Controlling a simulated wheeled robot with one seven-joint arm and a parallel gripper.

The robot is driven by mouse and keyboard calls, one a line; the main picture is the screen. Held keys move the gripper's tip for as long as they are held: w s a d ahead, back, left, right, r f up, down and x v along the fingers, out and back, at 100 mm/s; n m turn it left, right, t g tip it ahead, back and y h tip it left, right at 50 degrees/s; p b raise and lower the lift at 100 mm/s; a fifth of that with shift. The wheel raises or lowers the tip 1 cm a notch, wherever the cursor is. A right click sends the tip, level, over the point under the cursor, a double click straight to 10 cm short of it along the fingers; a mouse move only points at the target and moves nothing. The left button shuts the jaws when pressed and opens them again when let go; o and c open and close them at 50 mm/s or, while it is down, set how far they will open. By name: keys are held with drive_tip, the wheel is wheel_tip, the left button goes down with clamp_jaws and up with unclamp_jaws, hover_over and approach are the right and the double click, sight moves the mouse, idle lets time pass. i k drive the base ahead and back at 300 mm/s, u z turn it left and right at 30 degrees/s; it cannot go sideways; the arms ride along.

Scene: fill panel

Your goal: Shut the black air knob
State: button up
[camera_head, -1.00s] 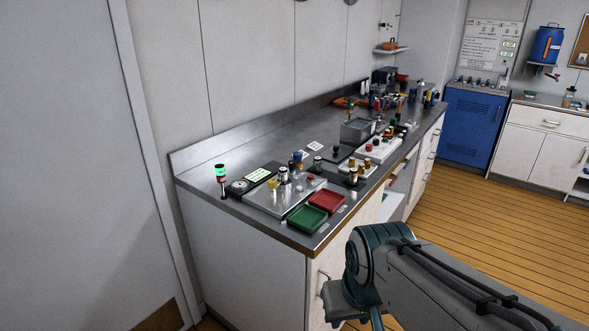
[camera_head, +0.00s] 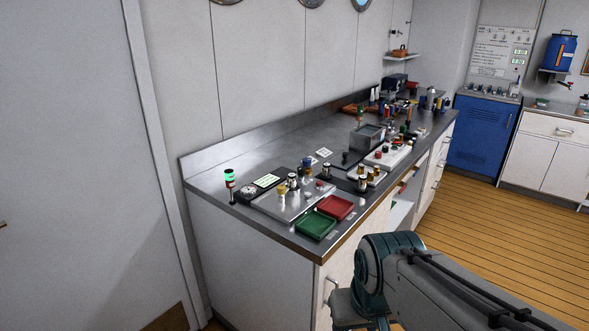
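A metal fill panel (camera_head: 272,205) lies on the near end of the steel bench. Small upright knobs stand on and beside it: a yellow one (camera_head: 281,194), a blue-topped one (camera_head: 307,168), a black-topped one (camera_head: 293,181) and another dark-topped one (camera_head: 326,171). They are too small to tell which is the black air knob or whether it is open or shut. My arm shows at the lower right, in front of the bench and apart from the panel. My gripper is below the picture, out of sight.
A green tray (camera_head: 315,226) and a red tray (camera_head: 336,207) lie at the bench's front edge. A signal light with a green top (camera_head: 229,178) stands at the panel's left. More fittings crowd the far bench. Open wooden floor (camera_head: 480,240) lies to the right.

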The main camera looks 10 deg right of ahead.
sight(301, 171)
drive_tip(key=z, duration=1)
drive_tip(key=i, duration=0.8)
drive_tip(key=u, duration=1.3)
